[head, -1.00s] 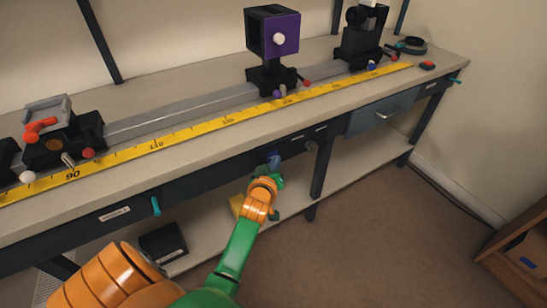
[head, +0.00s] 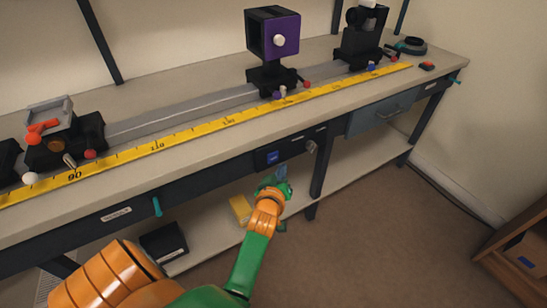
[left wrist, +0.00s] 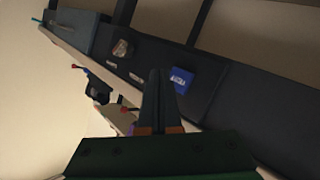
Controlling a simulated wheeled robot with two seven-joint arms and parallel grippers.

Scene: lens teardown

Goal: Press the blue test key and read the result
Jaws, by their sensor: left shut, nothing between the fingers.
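The blue test key (head: 273,157) is a small blue square with pale marks on the dark front panel under the bench top. It also shows in the left wrist view (left wrist: 181,80), to the right of the fingers. My left gripper (head: 281,172) is shut and empty, just below and right of the key in the head view. In the left wrist view its closed fingers (left wrist: 157,78) point at the panel beside the key, and the key is uncovered. I cannot make out any result readout. My right gripper is not in view.
A round knob (head: 311,147) sits right of the key on the panel. A yellow scale (head: 190,134) runs along the bench, with a purple-faced box (head: 285,32) on the rail behind. A yellow object (head: 240,209) and a black box (head: 163,243) are on the lower shelf.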

